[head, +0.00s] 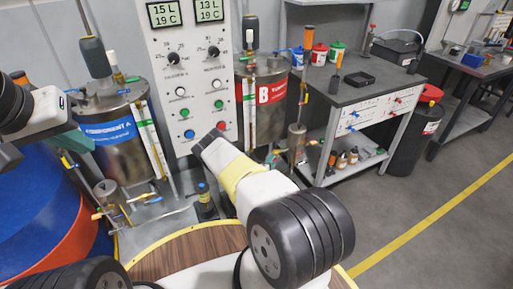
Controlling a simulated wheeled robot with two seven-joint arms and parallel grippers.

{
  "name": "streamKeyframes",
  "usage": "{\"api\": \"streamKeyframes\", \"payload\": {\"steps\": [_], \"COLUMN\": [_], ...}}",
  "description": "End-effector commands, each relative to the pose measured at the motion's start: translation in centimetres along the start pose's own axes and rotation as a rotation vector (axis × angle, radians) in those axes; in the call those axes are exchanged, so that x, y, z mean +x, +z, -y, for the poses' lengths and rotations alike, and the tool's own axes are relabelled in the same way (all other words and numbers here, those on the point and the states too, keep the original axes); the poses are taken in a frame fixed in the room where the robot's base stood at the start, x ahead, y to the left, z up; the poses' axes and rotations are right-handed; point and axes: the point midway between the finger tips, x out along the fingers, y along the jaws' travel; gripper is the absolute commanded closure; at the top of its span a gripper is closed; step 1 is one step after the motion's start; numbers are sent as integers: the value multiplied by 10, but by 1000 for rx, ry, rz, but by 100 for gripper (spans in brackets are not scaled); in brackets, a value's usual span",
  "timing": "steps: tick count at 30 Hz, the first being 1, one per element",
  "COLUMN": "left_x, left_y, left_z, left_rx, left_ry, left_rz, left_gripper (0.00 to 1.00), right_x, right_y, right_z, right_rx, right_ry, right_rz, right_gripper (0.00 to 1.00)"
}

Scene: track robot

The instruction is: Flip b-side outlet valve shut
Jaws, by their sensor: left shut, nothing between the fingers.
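The B tank (262,98) is a steel drum with a red label marked B, standing behind the control panel's right edge. Small fittings with coloured handles (274,156) sit low beneath it; which is the outlet valve and how its lever lies is too small to tell. My right arm reaches up the middle, and its far end (207,143) is in front of the panel's lower part, left of those fittings; its fingers are not clear. My left gripper (72,138) is at the left by the A tank (108,125), shut and empty, well away from the B side.
The control panel (187,75) with dials, buttons and two displays stands between the tanks. A blue and orange drum (40,215) fills the lower left. A grey workbench (365,98) with bottles stands at right, beside a black bin (412,135). Floor at lower right is clear.

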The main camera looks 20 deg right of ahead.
Motion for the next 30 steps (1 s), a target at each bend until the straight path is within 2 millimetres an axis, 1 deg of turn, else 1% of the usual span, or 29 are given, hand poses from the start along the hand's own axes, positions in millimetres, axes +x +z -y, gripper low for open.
{"api": "streamKeyframes", "payload": {"steps": [4,8,9,10,23,30], "left_x": [0,0,0,0,0,0], "left_y": [0,0,0,0,0,0], "left_z": [0,0,0,0,0,0], "left_rx": [0,0,0,0,0,0], "left_ry": [0,0,0,0,0,0], "left_rz": [0,0,0,0,0,0], "left_gripper": [100,100,100,100,100,100], "right_x": [0,0,0,0,0,0], "right_y": [0,0,0,0,0,3], "right_z": [0,0,0,0,-3,-12], "right_rx": [0,0,0,0,29,129], "right_ry": [0,0,0,0,-31,-130], "right_rz": [0,0,0,0,-8,-34], "right_gripper": [65,90,98,100,100,100]}}
